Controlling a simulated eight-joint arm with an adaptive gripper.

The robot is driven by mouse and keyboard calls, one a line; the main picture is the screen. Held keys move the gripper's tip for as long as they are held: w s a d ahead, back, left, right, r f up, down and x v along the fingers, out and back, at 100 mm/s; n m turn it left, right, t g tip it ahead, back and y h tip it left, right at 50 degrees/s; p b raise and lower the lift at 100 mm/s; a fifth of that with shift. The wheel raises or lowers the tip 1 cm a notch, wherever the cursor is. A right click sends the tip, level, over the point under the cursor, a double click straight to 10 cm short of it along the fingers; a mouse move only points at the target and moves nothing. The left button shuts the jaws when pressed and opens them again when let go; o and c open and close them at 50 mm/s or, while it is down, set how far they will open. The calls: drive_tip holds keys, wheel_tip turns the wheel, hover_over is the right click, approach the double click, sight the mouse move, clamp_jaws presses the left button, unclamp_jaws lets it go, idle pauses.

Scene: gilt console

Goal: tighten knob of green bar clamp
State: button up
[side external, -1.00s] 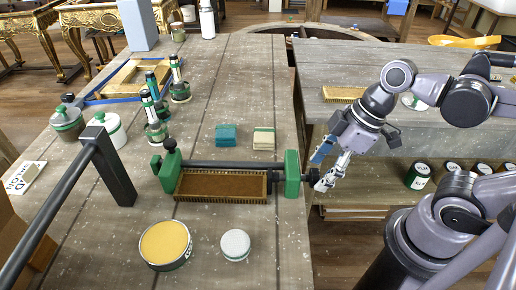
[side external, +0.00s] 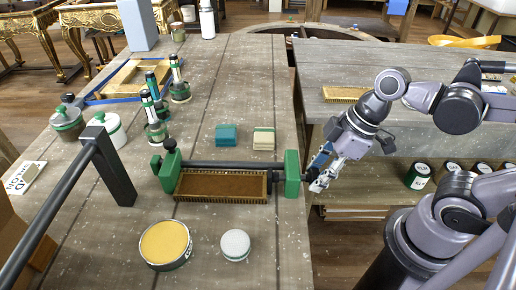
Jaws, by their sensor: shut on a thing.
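The green bar clamp (side external: 292,173) lies on the wooden workbench, with one green jaw at each end of a dark bar. A brown panel with a gilt, ridged edge (side external: 222,187) sits between its jaws. The clamp's knob is at the right end, beyond the right jaw, and is mostly hidden by my fingers. My gripper (side external: 316,182) reaches in from the right and is shut on the knob, just past the bench's right edge.
A teal block (side external: 226,135) and a cream block (side external: 263,139) lie behind the clamp. A yellow-topped tin (side external: 166,244) and a white round lid (side external: 235,244) stand in front. A black metal bar frame (side external: 108,165) stands at left. Several bottles stand at back left.

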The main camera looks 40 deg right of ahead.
drive_tip(key=g+y, duration=0.1)
drive_tip(key=y, duration=0.1)
drive_tip(key=g, duration=0.1)
drive_tip(key=shift+w+d+m+g+y, duration=0.3)
drive_tip(key=shift+w+m+y, duration=0.05)
drive_tip(key=shift+m+y, duration=0.05)
drive_tip(key=shift+w+d+f+m+g+y, duration=0.1)
drive_tip(key=shift+m+g+y, duration=0.05)
drive_tip(key=shift+g+y, duration=0.4)
drive_tip(key=shift+s+d+f+m+g+y, duration=0.1)
drive_tip(key=shift+m+g+y, duration=0.1)
drive_tip(key=shift+g+y, duration=0.35)
drive_tip(key=shift+w+f+m+g+y, duration=0.1)
drive_tip(key=shift+m+g+y, duration=0.05)
drive_tip(key=shift+g+y, duration=0.4)
drive_tip(key=o, duration=1.2)
drive_tip(key=shift+r, duration=0.15)
drive_tip(key=shift+r, duration=4.85)
